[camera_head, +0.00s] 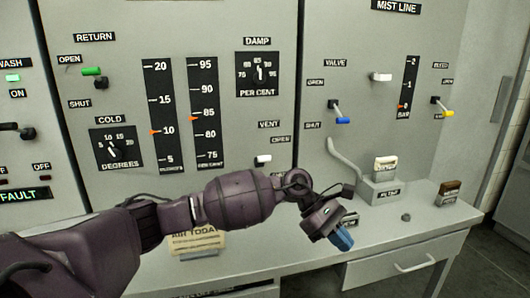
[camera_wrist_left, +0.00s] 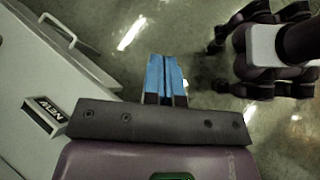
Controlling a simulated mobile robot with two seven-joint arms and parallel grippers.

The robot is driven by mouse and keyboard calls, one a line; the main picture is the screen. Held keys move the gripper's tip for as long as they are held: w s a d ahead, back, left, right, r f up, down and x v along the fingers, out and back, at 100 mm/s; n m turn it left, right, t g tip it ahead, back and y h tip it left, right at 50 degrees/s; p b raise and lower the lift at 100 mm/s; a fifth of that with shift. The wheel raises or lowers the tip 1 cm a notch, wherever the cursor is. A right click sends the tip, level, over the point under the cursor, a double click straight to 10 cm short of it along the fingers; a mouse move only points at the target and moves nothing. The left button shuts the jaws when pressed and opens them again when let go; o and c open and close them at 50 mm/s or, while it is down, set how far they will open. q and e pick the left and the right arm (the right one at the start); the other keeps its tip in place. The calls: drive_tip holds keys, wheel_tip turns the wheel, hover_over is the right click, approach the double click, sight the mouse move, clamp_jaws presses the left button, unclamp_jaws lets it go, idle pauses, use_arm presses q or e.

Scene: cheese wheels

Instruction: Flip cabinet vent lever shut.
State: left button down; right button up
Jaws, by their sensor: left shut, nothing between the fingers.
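The vent lever (camera_head: 263,160) has a white handle and sits on the cabinet panel under the VENT label (camera_head: 269,124). An OPEN label (camera_head: 281,140) is to its upper right; the label below it is partly hidden by my arm. My left gripper (camera_head: 342,240) is to the right of and below the lever, apart from it, over the counter's front edge. Its blue fingers are together and empty, and they also show in the left wrist view (camera_wrist_left: 166,76), above the floor. The lever is not in the wrist view. My right gripper is not in view.
The return lever (camera_head: 91,72) is green, the valve lever (camera_head: 341,118) blue, and another lever (camera_head: 446,112) yellow. A box with a bent pipe (camera_head: 379,190) and a brown-topped block (camera_head: 449,192) stand on the counter. A drawer handle (camera_head: 415,266) protrudes below.

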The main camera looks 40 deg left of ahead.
use_arm(q)
drive_tip(key=w+a+r+m+y, duration=0.3)
drive_tip(key=w+a+r+y, duration=0.15)
drive_tip(key=a, duration=0.25)
wheel_tip(320, 180, up, 21)
drive_tip(key=m+t+y, duration=0.3)
drive_tip(key=y, duration=0.6)
hover_over(265, 157)
drive_tip(key=s+d, duration=0.4)
drive_tip(key=shift+w+a, duration=0.15)
drive_tip(key=shift+w, duration=0.1)
drive_tip(key=shift+f, duration=0.15)
drive_tip(key=shift+n, duration=0.3)
drive_tip(key=x, duration=0.6)
drive_tip(key=b+x, duration=0.1)
drive_tip(key=x, duration=0.5)
drive_tip(key=shift+s+f, duration=0.2)
drive_tip(key=shift+f, duration=0.05)
drive_tip(key=shift+x, duration=0.8)
drive_tip(key=shift+f, duration=0.15)
